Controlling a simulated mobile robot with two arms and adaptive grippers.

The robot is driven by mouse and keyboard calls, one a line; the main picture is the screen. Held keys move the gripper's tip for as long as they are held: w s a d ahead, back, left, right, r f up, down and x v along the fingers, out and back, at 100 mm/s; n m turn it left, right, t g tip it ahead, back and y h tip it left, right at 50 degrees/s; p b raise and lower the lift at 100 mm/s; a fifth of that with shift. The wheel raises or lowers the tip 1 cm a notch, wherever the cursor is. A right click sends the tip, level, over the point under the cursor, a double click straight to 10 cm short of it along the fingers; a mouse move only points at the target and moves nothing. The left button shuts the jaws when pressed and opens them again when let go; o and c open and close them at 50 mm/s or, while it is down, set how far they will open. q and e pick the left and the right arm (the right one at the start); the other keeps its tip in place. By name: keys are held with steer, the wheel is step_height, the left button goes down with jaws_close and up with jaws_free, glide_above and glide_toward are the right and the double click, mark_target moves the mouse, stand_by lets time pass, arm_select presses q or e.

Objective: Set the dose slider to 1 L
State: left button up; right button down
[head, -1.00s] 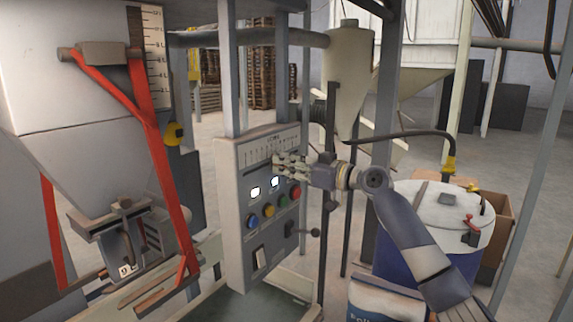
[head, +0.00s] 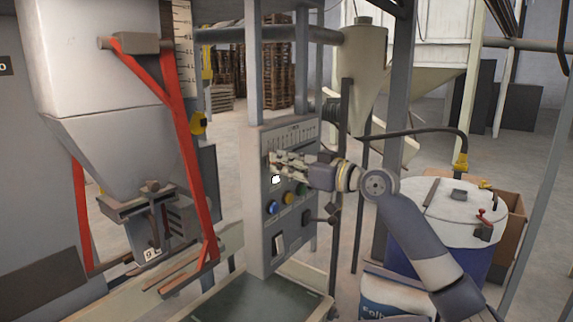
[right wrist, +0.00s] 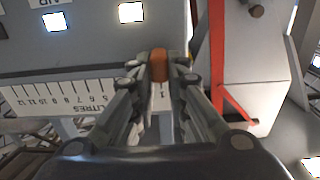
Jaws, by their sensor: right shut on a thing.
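The control panel (head: 258,225) stands upright in the middle of the head view, with a litre scale (head: 296,138) near its top. In the right wrist view the scale (right wrist: 62,93) appears upside down, its high numbers at left and a 1 showing between my fingers. The orange slider knob (right wrist: 158,66) is between the fingertips, about in line with that 1; the exact alignment is hard to judge. My right gripper (head: 273,161) is shut on the knob and hides it in the head view. It also fills the lower right wrist view (right wrist: 159,78). My left gripper is out of view.
A blue drum (head: 472,262) with a white lid stands at right.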

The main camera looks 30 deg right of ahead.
steer(key=shift+a+f, duration=0.15)
steer(key=shift+a, duration=0.05)
steer(key=c, duration=1.6)
jaws_free()
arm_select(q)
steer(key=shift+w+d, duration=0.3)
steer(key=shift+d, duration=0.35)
arm_select(e)
steer(key=shift+o, duration=0.2)
steer(key=v, duration=1.2)
